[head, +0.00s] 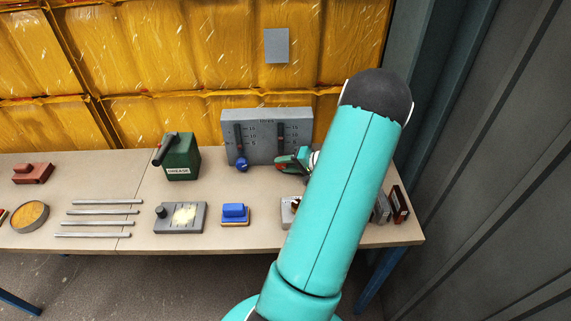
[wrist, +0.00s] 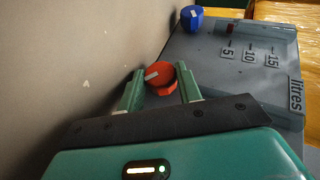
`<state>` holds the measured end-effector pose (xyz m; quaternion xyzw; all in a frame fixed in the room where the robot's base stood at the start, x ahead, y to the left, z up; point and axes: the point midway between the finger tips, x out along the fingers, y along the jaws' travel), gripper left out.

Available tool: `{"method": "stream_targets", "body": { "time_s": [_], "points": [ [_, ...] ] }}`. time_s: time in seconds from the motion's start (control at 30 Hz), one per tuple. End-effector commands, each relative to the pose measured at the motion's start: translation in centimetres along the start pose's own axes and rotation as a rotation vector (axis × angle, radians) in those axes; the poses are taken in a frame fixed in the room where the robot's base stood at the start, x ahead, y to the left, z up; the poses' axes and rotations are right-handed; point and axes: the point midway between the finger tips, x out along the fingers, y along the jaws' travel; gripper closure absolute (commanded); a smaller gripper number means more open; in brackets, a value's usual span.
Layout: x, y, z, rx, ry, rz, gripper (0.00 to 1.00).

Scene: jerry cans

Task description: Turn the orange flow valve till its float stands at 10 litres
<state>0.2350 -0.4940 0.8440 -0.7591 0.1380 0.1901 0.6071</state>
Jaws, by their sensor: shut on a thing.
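The orange valve knob (wrist: 161,76), with a pale mark on it, sits between the two green fingers of my gripper (wrist: 160,90); the jaws are shut on it. In the head view my gripper (head: 287,163) is at the low right front of the grey gauge panel (head: 262,150), partly hidden by my arm. The panel has two upright slots; the right slot (head: 281,138) is above the orange knob. Its float is too small to read there. In the wrist view the panel (wrist: 205,70) shows one scale marked 5, 10 and 15, nearest the blue knob (wrist: 191,17).
A grey box with a dial (head: 180,217), a blue block (head: 234,213) and several metal rods (head: 100,212) lie on the bench. My arm hides part of the bench's right side.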

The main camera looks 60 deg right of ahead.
Motion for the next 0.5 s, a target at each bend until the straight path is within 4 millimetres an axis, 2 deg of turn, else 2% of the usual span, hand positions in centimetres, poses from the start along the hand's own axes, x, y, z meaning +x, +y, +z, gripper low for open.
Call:
{"method": "stream_targets", "body": {
  "time_s": [0.2,0.5],
  "points": [
    [0.06,0.29,0.1,0.045,-0.002,-0.106,0.88],
    [0.09,0.32,0.16,0.068,-0.004,-0.163,0.88]
  ]
}}
